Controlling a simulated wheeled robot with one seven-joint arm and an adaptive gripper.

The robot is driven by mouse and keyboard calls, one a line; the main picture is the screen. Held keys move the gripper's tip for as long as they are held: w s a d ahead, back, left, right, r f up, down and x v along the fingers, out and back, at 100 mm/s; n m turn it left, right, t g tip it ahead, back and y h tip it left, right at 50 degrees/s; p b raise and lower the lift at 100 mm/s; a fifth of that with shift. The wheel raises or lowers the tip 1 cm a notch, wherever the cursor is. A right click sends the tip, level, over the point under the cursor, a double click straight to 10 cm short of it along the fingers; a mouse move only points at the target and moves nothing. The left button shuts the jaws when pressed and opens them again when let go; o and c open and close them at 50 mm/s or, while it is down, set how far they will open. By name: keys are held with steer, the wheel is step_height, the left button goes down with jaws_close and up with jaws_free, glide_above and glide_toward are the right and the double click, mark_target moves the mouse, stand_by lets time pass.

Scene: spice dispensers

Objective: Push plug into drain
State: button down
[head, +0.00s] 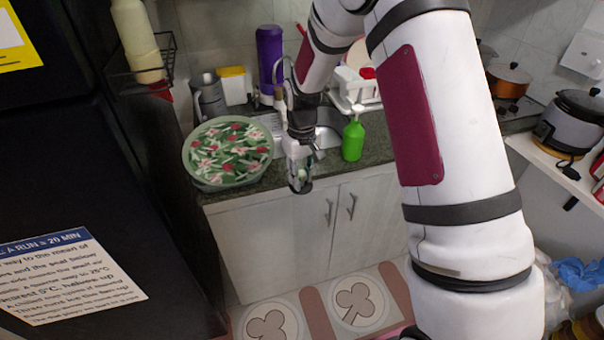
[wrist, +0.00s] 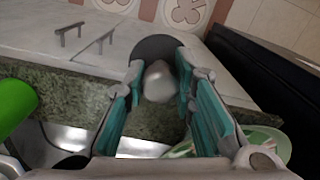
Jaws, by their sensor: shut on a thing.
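My gripper (head: 300,172) hangs in front of the counter's front edge, above the cabinet doors. In the wrist view my gripper (wrist: 160,78) has its two teal-padded fingers on either side of the plug (wrist: 158,84), a pale rounded knob with a dark round disc beyond it. The fingers are closed on it. The metal sink (head: 328,137) is set in the counter behind my gripper, partly hidden by my arm. A bit of the sink shows at the lower left of the wrist view (wrist: 70,138). The drain is not visible in either view.
A round floral tray (head: 188,163) stands on the counter left of the sink. A green soap bottle (head: 353,140) stands close to its right. A purple bottle (head: 270,55) and a grey jug (head: 208,97) stand behind. A dark fridge (head: 60,180) fills the left.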

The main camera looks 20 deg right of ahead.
mark_target(306, 187)
steer(key=n, duration=0.4)
steer(key=f+n+p, duration=0.1)
steer(key=n, duration=0.1)
steer(key=shift+s+d+f+n, duration=0.1)
steer(key=shift+s+n, duration=0.2)
steer(key=n, duration=0.5)
steer(key=shift+d+f+n+p, duration=0.15)
steer(key=shift+f+n+p, duration=0.15)
steer(key=shift+f+p, duration=0.1)
